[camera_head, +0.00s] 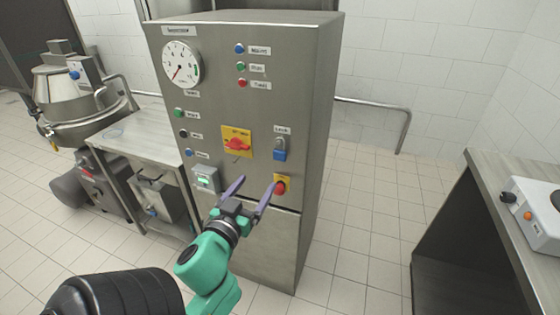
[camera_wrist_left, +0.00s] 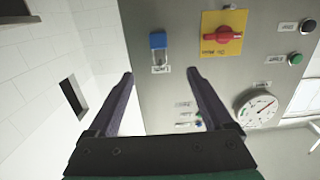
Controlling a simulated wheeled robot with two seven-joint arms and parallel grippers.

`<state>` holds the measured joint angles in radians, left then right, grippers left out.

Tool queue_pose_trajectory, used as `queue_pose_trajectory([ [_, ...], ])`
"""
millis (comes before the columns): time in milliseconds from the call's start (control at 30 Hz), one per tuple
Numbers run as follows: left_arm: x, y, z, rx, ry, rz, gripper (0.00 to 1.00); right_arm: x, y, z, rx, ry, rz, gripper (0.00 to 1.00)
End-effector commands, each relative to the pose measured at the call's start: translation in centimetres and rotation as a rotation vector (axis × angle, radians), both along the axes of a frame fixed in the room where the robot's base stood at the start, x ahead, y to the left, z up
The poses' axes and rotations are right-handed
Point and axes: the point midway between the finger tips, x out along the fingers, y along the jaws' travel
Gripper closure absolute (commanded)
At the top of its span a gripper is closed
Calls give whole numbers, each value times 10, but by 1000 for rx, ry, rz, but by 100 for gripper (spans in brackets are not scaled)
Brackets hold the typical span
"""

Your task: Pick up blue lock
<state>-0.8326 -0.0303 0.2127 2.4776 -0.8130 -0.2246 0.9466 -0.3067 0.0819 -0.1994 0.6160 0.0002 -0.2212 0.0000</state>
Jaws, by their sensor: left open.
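The blue lock (camera_head: 279,153) hangs on the front of the grey control cabinet (camera_head: 320,120), under a small label and to the right of the red rotary switch on its yellow plate. In the left wrist view the blue lock (camera_wrist_left: 158,41) shows beyond the fingertips, between their lines and nearer the left finger. My left gripper (camera_head: 252,185) is open and empty, below and to the left of the lock in the head view. It also shows open in the left wrist view (camera_wrist_left: 160,75). My right gripper is not in view.
A red rotary switch (camera_head: 237,143), a red emergency button (camera_head: 280,187) and a green-lit display (camera_head: 205,179) are close to my left gripper on the cabinet front. A steel table (camera_head: 140,130) stands left. A counter (camera_head: 515,185) with a white device stands right. Tiled floor lies between.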

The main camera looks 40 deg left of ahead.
Motion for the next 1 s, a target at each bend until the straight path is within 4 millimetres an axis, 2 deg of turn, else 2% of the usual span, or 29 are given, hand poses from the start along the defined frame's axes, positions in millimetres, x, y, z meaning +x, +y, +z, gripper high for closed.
queue_pose_trajectory([
  [67,16,5,7,6,-4,-4,15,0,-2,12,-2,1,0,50],
  [233,59,20,5,5,-3,-3,15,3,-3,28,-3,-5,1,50],
  [467,91,30,2,1,-2,-2,15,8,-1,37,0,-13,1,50],
  [600,118,37,4,3,-1,-1,15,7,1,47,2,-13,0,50],
  [700,131,41,1,1,-1,-1,15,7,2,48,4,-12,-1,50],
  [900,133,42,-2,0,1,-1,15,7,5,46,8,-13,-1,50],
  [933,133,42,-2,0,1,-2,19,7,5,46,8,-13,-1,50],
  [1000,133,42,-2,-1,1,-2,46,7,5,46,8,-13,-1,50],
])
